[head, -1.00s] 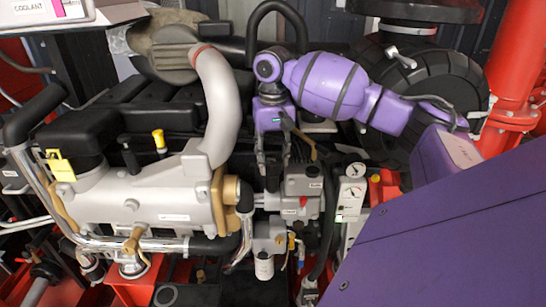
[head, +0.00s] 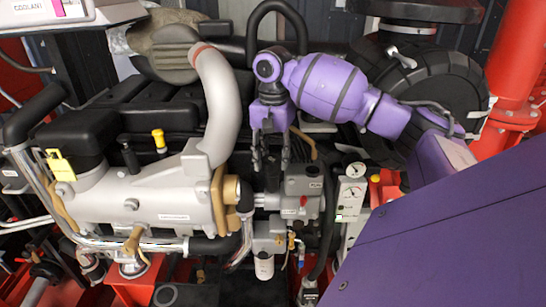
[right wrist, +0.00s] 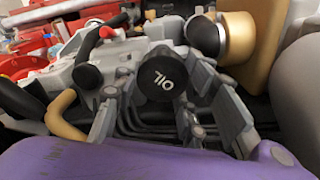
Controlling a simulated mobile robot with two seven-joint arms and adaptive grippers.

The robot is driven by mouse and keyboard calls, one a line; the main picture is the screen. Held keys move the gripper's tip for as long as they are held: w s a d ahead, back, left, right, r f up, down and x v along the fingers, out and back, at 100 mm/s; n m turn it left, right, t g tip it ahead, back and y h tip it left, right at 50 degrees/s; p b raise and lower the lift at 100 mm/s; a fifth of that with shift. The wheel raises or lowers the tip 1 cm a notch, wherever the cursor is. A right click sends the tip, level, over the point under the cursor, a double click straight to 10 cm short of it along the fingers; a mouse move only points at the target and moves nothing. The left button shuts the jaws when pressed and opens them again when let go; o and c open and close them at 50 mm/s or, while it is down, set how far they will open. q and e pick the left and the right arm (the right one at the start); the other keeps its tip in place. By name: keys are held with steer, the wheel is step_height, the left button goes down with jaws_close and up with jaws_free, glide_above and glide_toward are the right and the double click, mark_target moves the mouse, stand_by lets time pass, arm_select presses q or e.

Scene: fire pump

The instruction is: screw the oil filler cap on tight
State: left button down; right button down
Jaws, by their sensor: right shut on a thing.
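The oil filler cap (right wrist: 162,82) is round and black with white OIL lettering, which appears upside down in the right wrist view. It sits between the fingers of my right gripper (right wrist: 150,108), which is shut on it. In the head view, my right gripper (head: 270,160) points down beside the engine's right end, with its two fingers side by side. I cannot make out the cap there, nor how its lower edge meets the filler opening in either view. My left gripper is not in view.
The grey engine block (head: 140,200) and a curved grey pipe (head: 218,105) lie left of the gripper. Gauges (head: 352,182) and a grey box (head: 303,182) stand to its right. A black dipstick-like handle (head: 131,158) and a yellow one (head: 159,140) rise from the engine.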

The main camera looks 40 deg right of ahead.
steer(key=shift+r+m, duration=0.1)
steer(key=shift+m, duration=0.3)
steer(key=m, duration=0.3)
steer(key=shift+m, duration=0.4)
steer(key=m, duration=0.3)
steer(key=c, duration=1)
jaws_free()
steer(key=shift+o, duration=0.8)
steer(key=shift+a, duration=0.1)
